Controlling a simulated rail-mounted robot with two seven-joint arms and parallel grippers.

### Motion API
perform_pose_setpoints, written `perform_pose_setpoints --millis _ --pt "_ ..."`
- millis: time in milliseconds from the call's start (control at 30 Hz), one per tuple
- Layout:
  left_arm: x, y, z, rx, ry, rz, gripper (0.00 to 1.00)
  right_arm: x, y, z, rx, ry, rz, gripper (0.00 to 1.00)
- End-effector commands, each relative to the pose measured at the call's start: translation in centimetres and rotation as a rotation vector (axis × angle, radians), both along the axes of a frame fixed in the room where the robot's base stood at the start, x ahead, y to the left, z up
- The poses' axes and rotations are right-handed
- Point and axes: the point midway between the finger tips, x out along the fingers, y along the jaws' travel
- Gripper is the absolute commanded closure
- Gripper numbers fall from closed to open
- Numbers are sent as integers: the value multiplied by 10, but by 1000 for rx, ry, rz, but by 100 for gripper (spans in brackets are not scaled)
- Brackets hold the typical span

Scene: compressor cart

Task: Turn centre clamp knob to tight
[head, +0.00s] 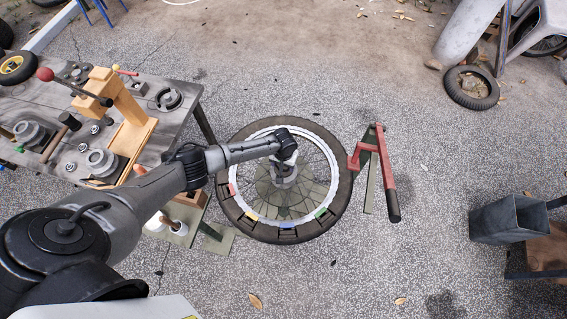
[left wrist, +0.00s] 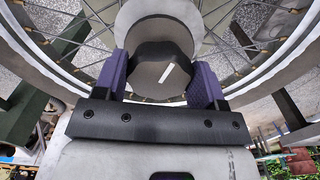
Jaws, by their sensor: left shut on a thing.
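The centre clamp knob (left wrist: 152,60) is a dark round knob with a white line on its face, seen in the left wrist view. The white line runs at a slant. My left gripper (left wrist: 160,86) has its two purple fingers on either side of the knob and is shut on it. In the head view my left gripper (head: 286,150) reaches down over the middle of the spoked wheel (head: 338,205), hiding most of the knob. A grey hub part (head: 285,174) shows just below the gripper. My right gripper is in neither view.
A red lever with a dark grip (head: 388,185) stands right of the wheel. A wooden bench (head: 60,90) with several parts and a wooden tool is at left. A grey bin (head: 500,218) and a loose tyre (head: 471,88) are at right. Floor between is open.

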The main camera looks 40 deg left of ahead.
Motion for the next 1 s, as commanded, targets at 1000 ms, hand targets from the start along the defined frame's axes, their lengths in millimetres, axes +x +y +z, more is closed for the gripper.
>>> perform_pose_setpoints --millis 1000 --pt "1 4 0 0 -2 -854 59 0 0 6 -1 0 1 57"
